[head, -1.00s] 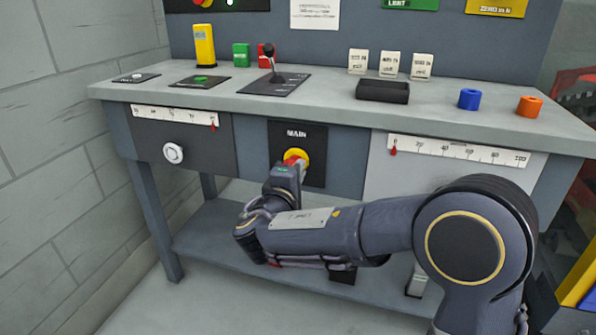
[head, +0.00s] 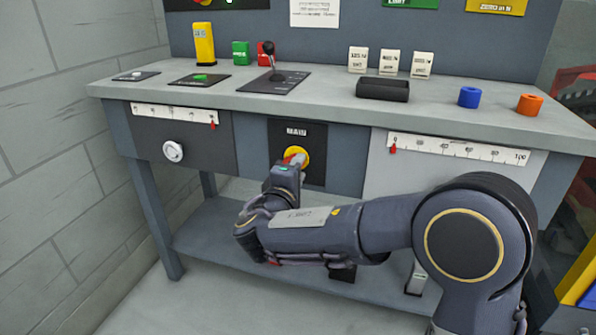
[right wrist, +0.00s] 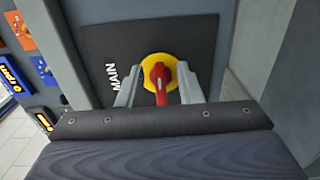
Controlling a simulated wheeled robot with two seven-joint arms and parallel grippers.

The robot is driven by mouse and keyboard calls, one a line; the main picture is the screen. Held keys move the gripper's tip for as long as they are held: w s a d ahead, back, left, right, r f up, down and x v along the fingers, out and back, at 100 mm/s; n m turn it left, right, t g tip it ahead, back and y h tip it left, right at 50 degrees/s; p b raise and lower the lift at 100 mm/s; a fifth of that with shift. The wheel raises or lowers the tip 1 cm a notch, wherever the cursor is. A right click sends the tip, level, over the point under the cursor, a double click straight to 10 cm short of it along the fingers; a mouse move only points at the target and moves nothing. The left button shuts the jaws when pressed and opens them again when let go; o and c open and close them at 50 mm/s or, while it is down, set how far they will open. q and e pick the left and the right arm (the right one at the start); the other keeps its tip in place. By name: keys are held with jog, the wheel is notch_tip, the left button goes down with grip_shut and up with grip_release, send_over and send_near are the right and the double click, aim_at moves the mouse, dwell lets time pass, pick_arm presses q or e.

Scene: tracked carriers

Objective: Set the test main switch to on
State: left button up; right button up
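The main switch is a red handle (right wrist: 160,78) on a round yellow plate (right wrist: 150,64), set on a black panel marked MAIN (head: 312,140) under the bench top. In the head view, its yellow plate (head: 297,153) shows above my gripper, and most of the handle is hidden. My right gripper (head: 293,168) is at the switch. In the right wrist view, the two fingers of my right gripper (right wrist: 160,88) stand on either side of the red handle with a small gap on each side, so it is open around the handle. My left gripper is not in view.
A white knob (head: 173,152) is on the drawer front left of the switch. A slider scale (head: 460,150) is to the right. On the bench top (head: 330,95) stand a black lever (head: 270,62), a black tray (head: 382,90), and blue (head: 469,97) and orange (head: 529,104) rings.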

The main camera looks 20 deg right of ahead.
jog(key=shift+s, duration=0.1)
jog(key=p+v, duration=0.2)
jog(key=v, duration=0.5)
jog(key=shift+s+a, duration=0.25)
jog(key=shift+d, duration=0.1)
